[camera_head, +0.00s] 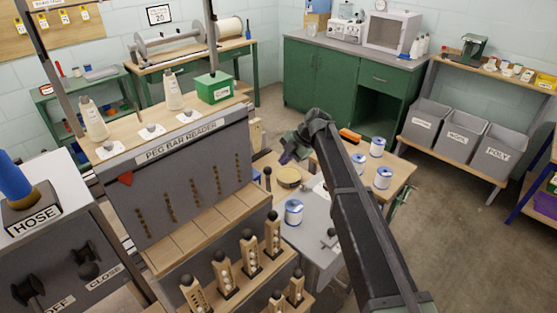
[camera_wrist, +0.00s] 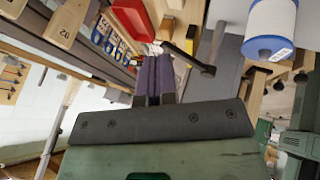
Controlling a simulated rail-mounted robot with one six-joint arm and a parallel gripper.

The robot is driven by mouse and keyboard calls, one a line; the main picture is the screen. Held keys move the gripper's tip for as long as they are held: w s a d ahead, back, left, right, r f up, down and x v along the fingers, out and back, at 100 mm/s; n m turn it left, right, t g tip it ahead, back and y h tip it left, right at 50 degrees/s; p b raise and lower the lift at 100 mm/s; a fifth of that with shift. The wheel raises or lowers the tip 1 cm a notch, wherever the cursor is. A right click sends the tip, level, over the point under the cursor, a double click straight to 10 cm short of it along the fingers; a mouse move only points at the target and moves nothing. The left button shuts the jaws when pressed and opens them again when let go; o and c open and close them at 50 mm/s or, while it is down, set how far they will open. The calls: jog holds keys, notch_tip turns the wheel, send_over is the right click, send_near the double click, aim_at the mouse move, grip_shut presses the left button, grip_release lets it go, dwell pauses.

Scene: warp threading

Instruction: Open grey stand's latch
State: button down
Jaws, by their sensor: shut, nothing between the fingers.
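A grey stand (camera_head: 315,250), low and flat-topped, stands right of the peg bar reader in the head view. A grey surface that may be the same stand shows in the wrist view (camera_wrist: 228,80). A black lever with a round end (camera_wrist: 188,58) lies beside that surface; I cannot tell whether it is the latch. My gripper (camera_head: 284,157) is above the wooden table behind the stand, partly hidden by my own arm. Its purple fingers (camera_wrist: 153,72) are together and empty, apart from the lever in the picture.
The peg bar reader (camera_head: 190,190) stands left, with upright wooden pegs (camera_head: 248,252) in front. A white-and-blue spool (camera_head: 293,212) sits near the stand, with several more on the wooden table (camera_head: 400,175). A red bin (camera_wrist: 133,18) is beyond my fingers. Open floor lies at right.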

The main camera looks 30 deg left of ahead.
jog(key=w+d+r+p, duration=0.1)
jog(key=w+r+p, duration=0.5)
jog(key=r+p, duration=0.2)
jog(key=shift+w+d+r, duration=0.2)
jog(key=shift+w+r, duration=0.05)
jog(key=s+d+f+m+t+h, duration=0.1)
jog(key=s+d+m, duration=0.7)
jog(key=d, duration=1)
jog(key=s+d+f+m+t+h, duration=0.1)
jog(key=s+d+m+h, duration=0.2)
jog(key=s+d+m, duration=0.6)
jog(key=s+d+f+m+t+h, duration=0.1)
jog(key=s+d+m, duration=0.7)
jog(key=d+m, duration=0.8)
jog(key=d, duration=1.1)
jog(key=shift+s+d+m+t+h, duration=0.3)
jog(key=shift+s+t+h, duration=0.1)
